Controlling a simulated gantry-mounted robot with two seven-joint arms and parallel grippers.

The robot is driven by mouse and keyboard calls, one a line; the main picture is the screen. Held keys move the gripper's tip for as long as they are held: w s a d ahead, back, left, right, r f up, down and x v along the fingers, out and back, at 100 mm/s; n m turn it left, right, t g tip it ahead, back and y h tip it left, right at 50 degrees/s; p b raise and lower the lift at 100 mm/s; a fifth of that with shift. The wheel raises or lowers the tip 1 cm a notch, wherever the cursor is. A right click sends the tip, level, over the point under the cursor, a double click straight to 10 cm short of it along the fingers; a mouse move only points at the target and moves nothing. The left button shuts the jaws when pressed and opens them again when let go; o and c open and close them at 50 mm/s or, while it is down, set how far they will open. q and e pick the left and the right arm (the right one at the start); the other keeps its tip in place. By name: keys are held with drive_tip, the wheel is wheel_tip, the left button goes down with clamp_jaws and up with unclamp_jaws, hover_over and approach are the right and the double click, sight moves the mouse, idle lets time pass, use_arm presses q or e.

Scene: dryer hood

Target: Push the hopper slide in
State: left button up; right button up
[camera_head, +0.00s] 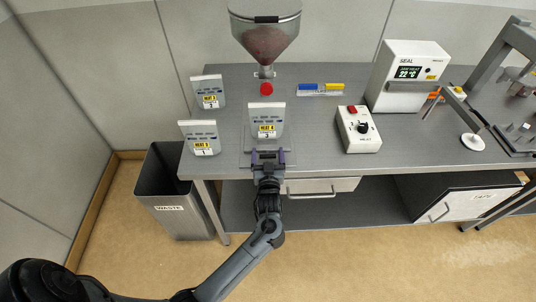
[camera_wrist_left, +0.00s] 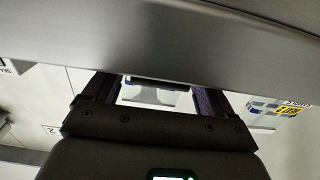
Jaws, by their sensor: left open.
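The hopper (camera_head: 265,42) is a clear funnel with dark reddish contents, at the top middle of the head view. A red round knob (camera_head: 266,89) shows just below its spout; I take it for the end of the slide, but how far the slide is out cannot be told. My left gripper (camera_head: 268,157) is open at the bench's front edge, nearer the camera than the knob and apart from it. In the left wrist view its two purple fingers (camera_wrist_left: 155,92) are spread with nothing gripped between them. My right gripper is not in view.
A standing pouch (camera_head: 267,117) labelled HEAT is between my gripper and the knob. Two more pouches (camera_head: 208,92) (camera_head: 200,137) stand left. A white control box (camera_head: 358,130), the SEAL unit (camera_head: 407,75) and markers (camera_head: 320,88) are right. A waste bin (camera_head: 172,190) stands on the floor.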

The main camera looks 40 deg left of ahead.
sight(267, 141)
use_arm(q)
drive_tip(key=c, duration=1.4)
drive_tip(key=shift+b+x, duration=0.5)
drive_tip(key=shift+x, duration=1.65)
drive_tip(key=shift+c, duration=0.2)
drive_tip(key=o, duration=1.4)
drive_tip(key=shift+o, duration=0.2)
drive_tip(key=shift+s, duration=0.1)
